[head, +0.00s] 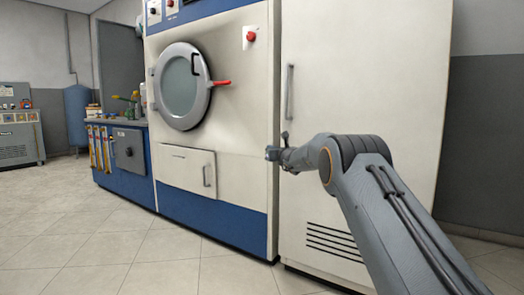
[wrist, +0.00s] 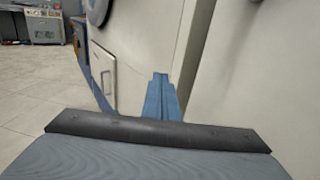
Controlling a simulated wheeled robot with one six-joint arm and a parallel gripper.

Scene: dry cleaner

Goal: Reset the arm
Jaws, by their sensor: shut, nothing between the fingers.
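My arm reaches in from the lower right of the head view, with a bent elbow. My gripper (head: 271,153) is at its far end, in front of the seam between the large white-and-blue machine (head: 238,120) and the tall white cabinet (head: 360,90). The gripper is small in the head view. In the wrist view, my gripper's blue fingers (wrist: 160,80) are together with nothing between them. They point toward the machine's front and appear apart from it.
The machine has a round door (head: 181,86), a red handle (head: 221,83) and a lower panel (head: 187,169). A blue counter (head: 125,185) with several items stands to its left. A grey machine (head: 18,130) is far left. The tiled floor in front is clear.

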